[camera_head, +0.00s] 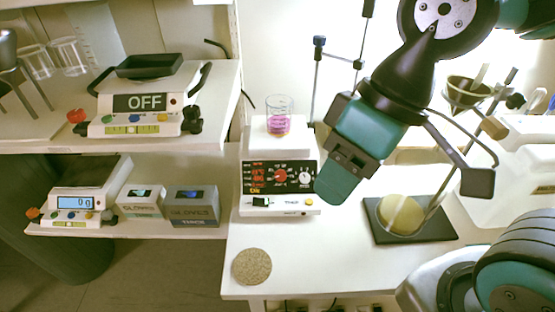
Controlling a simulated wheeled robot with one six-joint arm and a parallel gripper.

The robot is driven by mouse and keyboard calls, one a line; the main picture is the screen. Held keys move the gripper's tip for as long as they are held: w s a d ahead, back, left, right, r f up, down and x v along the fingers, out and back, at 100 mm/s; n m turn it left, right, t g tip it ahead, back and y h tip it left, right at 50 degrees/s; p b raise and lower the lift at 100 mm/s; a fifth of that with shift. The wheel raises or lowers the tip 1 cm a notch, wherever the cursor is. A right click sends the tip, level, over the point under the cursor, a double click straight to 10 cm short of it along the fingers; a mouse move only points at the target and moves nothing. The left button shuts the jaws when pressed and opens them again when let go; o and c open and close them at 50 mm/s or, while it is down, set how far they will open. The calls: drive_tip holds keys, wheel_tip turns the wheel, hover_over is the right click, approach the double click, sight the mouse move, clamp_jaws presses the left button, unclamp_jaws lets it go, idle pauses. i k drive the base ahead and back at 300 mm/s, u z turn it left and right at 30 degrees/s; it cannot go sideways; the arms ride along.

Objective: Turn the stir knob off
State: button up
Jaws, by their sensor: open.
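The hotplate stirrer (279,205) stands on the white bench, with a dark front panel (262,188). The panel carries a red knob (281,176) and a white knob (306,178) to its right, plus red lit readouts. The labels are too small to read, so I cannot tell which one is the stir knob. A beaker with pink liquid (278,124) stands on its top plate. My gripper (335,188) is open, pointing down and left, and overlaps the panel's right edge in the picture, just right of the white knob. The gap between its fingers is hard to see.
A round cork-like mat (251,267) lies at the bench's front left. A dark stand base (445,227) with a yellowish round object (400,214) is to the right.

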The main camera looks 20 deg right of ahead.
sight(304, 178)
drive_tip(key=z, duration=1.95)
drive_tip(key=k, duration=0.7)
drive_tip(key=u, duration=1.45)
